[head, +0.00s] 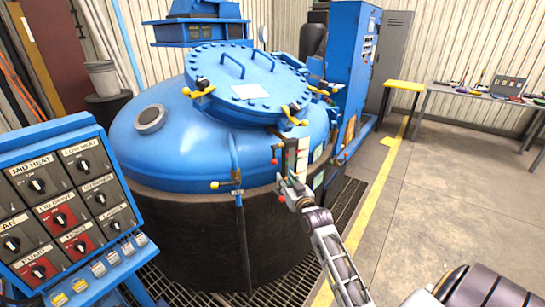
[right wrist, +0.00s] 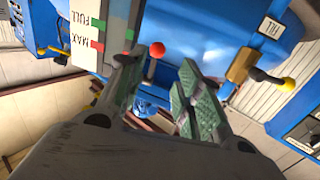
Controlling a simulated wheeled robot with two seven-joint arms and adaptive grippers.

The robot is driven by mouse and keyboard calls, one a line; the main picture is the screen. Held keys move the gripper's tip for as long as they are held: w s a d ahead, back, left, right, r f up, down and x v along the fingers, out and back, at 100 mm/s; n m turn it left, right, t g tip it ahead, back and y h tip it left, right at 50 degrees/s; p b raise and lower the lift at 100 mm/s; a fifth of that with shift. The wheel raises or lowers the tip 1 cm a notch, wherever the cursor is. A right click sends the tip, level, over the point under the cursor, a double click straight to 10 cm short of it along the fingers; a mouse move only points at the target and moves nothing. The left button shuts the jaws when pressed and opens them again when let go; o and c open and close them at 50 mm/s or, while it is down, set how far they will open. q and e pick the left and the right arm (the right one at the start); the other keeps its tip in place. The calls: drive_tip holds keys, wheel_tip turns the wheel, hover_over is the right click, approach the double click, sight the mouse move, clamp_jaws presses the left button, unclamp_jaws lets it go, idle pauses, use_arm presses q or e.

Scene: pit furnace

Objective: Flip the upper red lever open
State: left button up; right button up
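The upper red lever shows as a small red ball (head: 274,161) on the side of the blue furnace, left of a white gauge panel (head: 302,158). A lower red ball (head: 281,199) shows beside my right gripper (head: 291,186). In the right wrist view a red-balled lever (right wrist: 157,50) stands between and just beyond the fingertips of my right gripper (right wrist: 157,72). The fingers are spread, with nothing held between them. I cannot tell for sure which of the two red levers this is. My left gripper is not in view.
The round blue furnace (head: 170,150) has a lid with yellow-handled clamps (head: 203,87). A yellow-tipped valve handle (head: 226,184) sits left of the gauge. A switch panel (head: 65,210) stands at front left. Floor on the right is open, before a workbench (head: 465,92).

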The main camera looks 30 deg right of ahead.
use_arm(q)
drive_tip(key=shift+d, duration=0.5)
use_arm(e)
wheel_tip(320, 180, up, 2)
drive_tip(key=shift+d+r, duration=0.1)
drive_tip(key=shift+d, duration=0.05)
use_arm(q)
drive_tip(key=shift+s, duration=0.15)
use_arm(e)
drive_tip(key=shift+s, duration=0.1)
drive_tip(key=shift+w, duration=0.25)
approach(275, 159)
drive_tip(key=shift+w, duration=1.35)
drive_tip(key=shift+w+d+p, duration=0.15)
drive_tip(key=shift+w+d, duration=0.05)
drive_tip(key=shift+w, duration=0.35)
drive_tip(key=shift+w+d+p, duration=0.15)
drive_tip(key=shift+w, duration=0.35)
drive_tip(key=shift+w+d, duration=0.15)
drive_tip(key=shift+w, duration=0.55)
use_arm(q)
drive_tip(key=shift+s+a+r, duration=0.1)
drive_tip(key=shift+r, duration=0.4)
use_arm(e)
drive_tip(key=shift+w+d, duration=0.2)
drive_tip(key=shift+w, duration=0.85)
drive_tip(key=shift+w+d, duration=0.2)
drive_tip(key=shift+w, duration=0.85)
